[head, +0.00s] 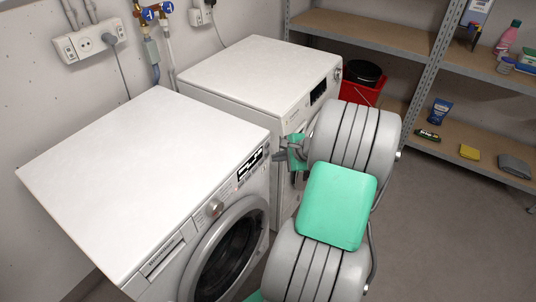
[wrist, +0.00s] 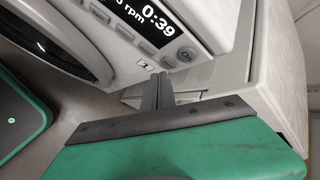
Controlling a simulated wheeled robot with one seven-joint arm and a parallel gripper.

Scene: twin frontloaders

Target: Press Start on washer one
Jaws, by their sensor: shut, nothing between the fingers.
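The nearer white washer (head: 155,262) stands at the left in the head view, with a dial (head: 214,207) and a lit display (head: 250,164). A second white washer (head: 262,85) stands behind it. My gripper (head: 276,156) is shut and empty, at the right front edge of the nearer washer. In the wrist view the fingertips of my gripper (wrist: 160,76) are just below a round button (wrist: 187,54) at the panel's end. The display (wrist: 150,20) there reads 0:39. I cannot tell whether the fingertips touch the panel.
The green-padded arm in front of the washers is mine. Metal shelves (head: 408,38) with several items line the right. The grey floor (head: 440,240) at the lower right is clear.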

